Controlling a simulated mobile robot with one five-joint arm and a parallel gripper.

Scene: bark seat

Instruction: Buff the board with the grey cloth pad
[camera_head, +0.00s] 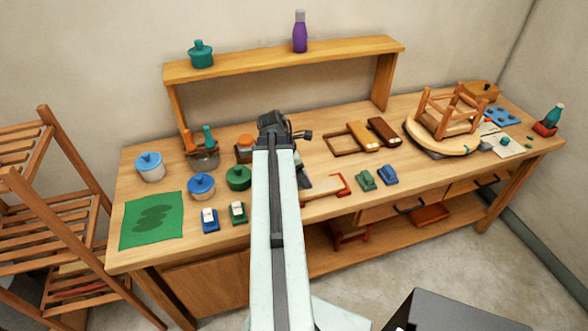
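My arm reaches from the bottom centre onto the bench, with my gripper (283,128) at its far end over the middle of the bench. The fingers are dark and partly hidden by the arm, so I cannot tell whether they are open or shut. A dark grey piece (304,179) shows just right of the arm; I cannot tell whether it is the cloth pad. A pale wooden piece (322,190) lies beside it, with a red frame (342,184) at its right end. I cannot tell whether this piece is the board. The arm hides part of this area.
The workbench (225,244) carries a green mat (135,236), blue and green lidded pots (201,187), small green and blue blocks (366,181), wooden blocks (362,138) and an upturned stool (447,121). A raised shelf (285,62) stands behind. A slatted rack (45,190) is at left.

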